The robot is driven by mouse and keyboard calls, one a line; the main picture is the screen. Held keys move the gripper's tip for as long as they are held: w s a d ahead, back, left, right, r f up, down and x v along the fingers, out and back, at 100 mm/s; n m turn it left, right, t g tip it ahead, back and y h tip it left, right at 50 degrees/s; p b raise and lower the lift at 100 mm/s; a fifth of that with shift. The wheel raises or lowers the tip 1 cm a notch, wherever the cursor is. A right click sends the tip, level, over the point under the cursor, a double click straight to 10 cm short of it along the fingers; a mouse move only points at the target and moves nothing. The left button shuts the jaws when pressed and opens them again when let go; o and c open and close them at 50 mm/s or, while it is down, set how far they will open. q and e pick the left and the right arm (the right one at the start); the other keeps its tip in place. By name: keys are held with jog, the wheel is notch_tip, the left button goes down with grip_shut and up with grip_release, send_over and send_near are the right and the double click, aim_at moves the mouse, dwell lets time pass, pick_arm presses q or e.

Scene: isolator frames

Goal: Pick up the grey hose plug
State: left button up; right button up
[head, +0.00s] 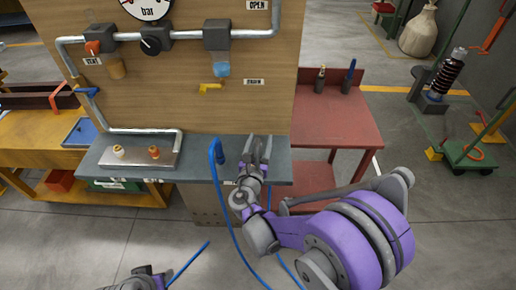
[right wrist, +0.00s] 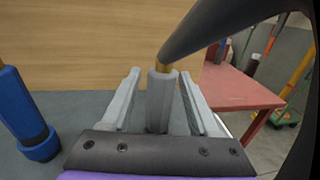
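The grey hose plug (right wrist: 159,102) stands upright in the right wrist view, with a brass collar on top and a thick dark hose bending up to the right. My right gripper (right wrist: 160,90) is open, with one finger on each side of the plug and visible gaps between. In the head view my right gripper (head: 258,150) is over the front part of the grey bench top, and I cannot clearly make out the plug there. My left gripper (head: 147,279) is only partly in view at the bottom edge, and its fingers cannot be judged.
A blue hose plug (head: 217,152) stands on the bench (head: 200,172) just left of my right gripper; it also shows in the right wrist view (right wrist: 25,115). A wooden panel (head: 190,90) with pipes and valves rises behind. A red table (head: 335,118) stands to the right.

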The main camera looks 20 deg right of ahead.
grip_shut()
notch_tip(320, 180, up, 10)
jog(key=p, duration=0.1)
dwell(0.5)
jog(key=shift+r+p, duration=0.1)
jog(key=shift+p, duration=0.2)
notch_tip(320, 180, up, 3)
jog(key=shift+r+p, duration=0.15)
jog(key=shift+p, duration=0.95)
